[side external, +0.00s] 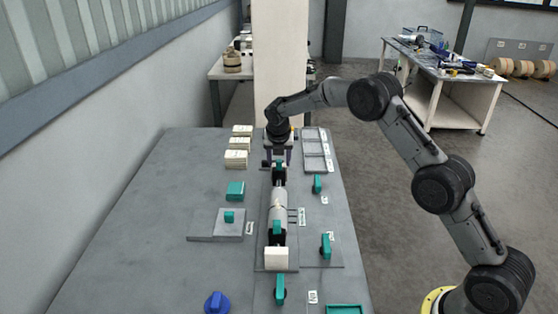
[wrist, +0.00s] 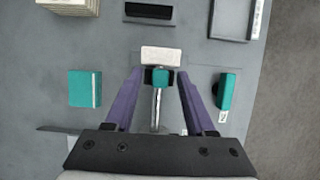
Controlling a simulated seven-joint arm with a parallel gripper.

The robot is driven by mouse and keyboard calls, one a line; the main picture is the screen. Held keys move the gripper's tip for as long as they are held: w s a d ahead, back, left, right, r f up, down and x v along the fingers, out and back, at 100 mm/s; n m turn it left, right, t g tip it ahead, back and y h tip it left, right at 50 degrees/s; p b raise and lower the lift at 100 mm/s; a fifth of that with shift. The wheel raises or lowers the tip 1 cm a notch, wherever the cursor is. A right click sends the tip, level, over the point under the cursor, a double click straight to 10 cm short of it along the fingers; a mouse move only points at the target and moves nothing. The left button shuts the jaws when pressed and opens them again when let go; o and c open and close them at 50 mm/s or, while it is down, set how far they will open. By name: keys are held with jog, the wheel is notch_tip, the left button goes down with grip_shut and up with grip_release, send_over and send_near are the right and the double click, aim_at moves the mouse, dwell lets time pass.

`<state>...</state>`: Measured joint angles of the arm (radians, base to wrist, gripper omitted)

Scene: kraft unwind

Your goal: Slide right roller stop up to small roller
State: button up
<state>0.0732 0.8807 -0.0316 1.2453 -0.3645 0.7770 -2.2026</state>
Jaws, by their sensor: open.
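The small roller (side external: 278,208) is a pale grey cylinder lying along a metal shaft in the middle of the bench. A teal-topped dark roller stop (side external: 280,171) sits on the shaft beyond the roller, with bare shaft between them. I take it to be the right roller stop. In the wrist view this stop (wrist: 160,78) lies between my fingers, against a white block (wrist: 162,54). My gripper (side external: 279,161) is open, its purple fingers on both sides of the stop with gaps, as the wrist view also shows (wrist: 160,87). Another teal-topped stop (side external: 277,228) is at the roller's near end.
A white block (side external: 276,258) stands at the near end of the shaft. Teal handles (side external: 326,246) (side external: 317,184) are on the right, and a teal block (side external: 235,190) is on the left. Stacked cream blocks (side external: 236,158) and grey trays (side external: 316,150) flank my gripper.

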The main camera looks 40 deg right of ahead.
grip_shut()
jog(key=shift+a, duration=0.1)
jog(key=s+a, duration=0.5)
jog(key=shift+s+a, duration=0.3)
jog(key=shift+s, duration=0.05)
grip_release()
